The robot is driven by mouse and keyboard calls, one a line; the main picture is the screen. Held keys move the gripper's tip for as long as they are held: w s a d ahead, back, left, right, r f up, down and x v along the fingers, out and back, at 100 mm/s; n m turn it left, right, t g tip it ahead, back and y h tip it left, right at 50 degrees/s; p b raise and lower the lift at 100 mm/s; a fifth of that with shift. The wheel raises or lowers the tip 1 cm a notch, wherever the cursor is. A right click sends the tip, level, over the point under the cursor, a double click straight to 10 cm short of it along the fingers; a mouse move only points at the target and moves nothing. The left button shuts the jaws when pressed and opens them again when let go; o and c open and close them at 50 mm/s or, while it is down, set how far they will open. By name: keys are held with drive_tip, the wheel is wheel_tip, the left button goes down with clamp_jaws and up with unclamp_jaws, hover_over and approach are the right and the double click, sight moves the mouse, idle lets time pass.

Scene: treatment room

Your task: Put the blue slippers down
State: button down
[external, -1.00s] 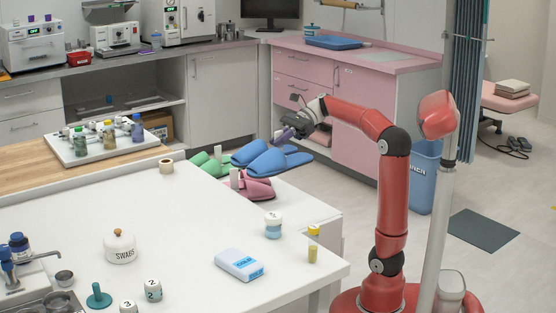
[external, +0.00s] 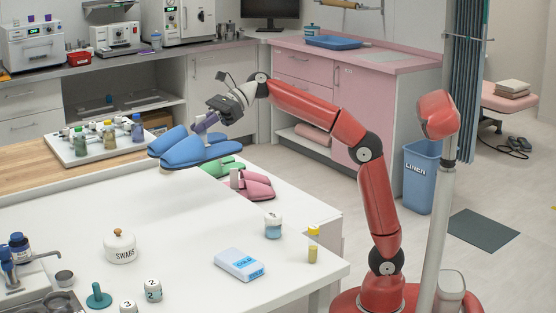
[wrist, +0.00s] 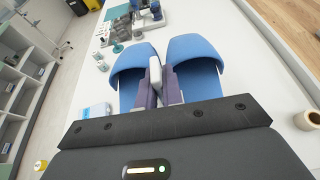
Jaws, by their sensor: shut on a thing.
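The pair of blue slippers (external: 195,150) hangs in my gripper (external: 205,123) above the far part of the white table (external: 190,235), near the wooden counter's edge. In the wrist view the two blue slippers (wrist: 197,60) lie side by side, toes pointing away from me. My gripper (wrist: 158,85) is shut between them, on their inner sides and a pale piece that joins or separates them. In the external view the slippers look raised above the table top; the exact gap cannot be told.
Green slippers (external: 222,167) and pink slippers (external: 255,186) sit at the table's far right, beyond the main top. A swab jar (external: 120,247), a blue-white pack (external: 239,264) and a blue-banded jar (external: 273,226) stand on the table. A bottle tray (external: 95,145) is on the wooden counter. The table's middle is clear.

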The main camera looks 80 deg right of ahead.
wheel_tip(320, 180, down, 19)
drive_tip(key=b, duration=0.5)
drive_tip(key=shift+r, duration=0.1)
drive_tip(key=shift+b, duration=0.3)
drive_tip(key=c, duration=1.5)
unclamp_jaws()
drive_tip(key=shift+c, duration=0.2)
drive_tip(key=shift+r, duration=0.1)
drive_tip(key=v, duration=1.2)
drive_tip(key=shift+p, duration=0.4)
